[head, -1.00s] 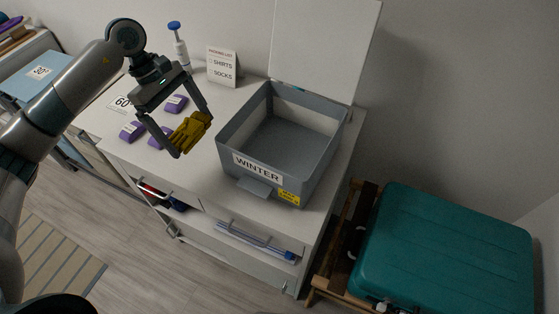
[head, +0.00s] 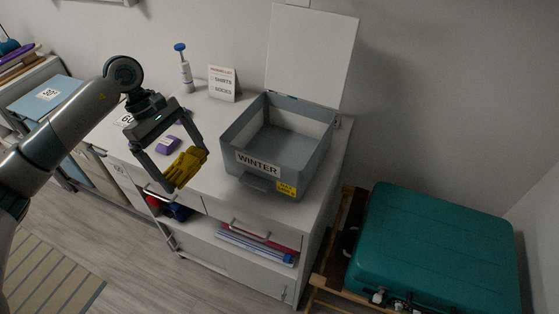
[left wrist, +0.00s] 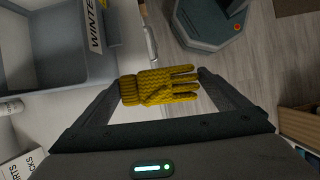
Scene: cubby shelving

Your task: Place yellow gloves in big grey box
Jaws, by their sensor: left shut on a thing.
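The yellow gloves (head: 185,167) are held between the fingers of my left gripper (head: 188,165), in the air near the front edge of the dresser top. They also show in the left wrist view (left wrist: 158,87), spanning the two fingertips. The big grey box (head: 307,157) stands on the dresser to the right of the gripper. It has a WINTER label and a yellow tag on its front, its pale lid stands up at the back, and its visible inside is empty. The box also shows at the upper left of the left wrist view (left wrist: 60,80). My right gripper is not in view.
Purple blocks (head: 168,143) lie on the dresser top (head: 212,182) behind the left gripper. A packing-list sign (head: 222,84) and a blue-topped bottle (head: 184,70) stand at the back. A teal suitcase (head: 435,245) lies to the right, lower down.

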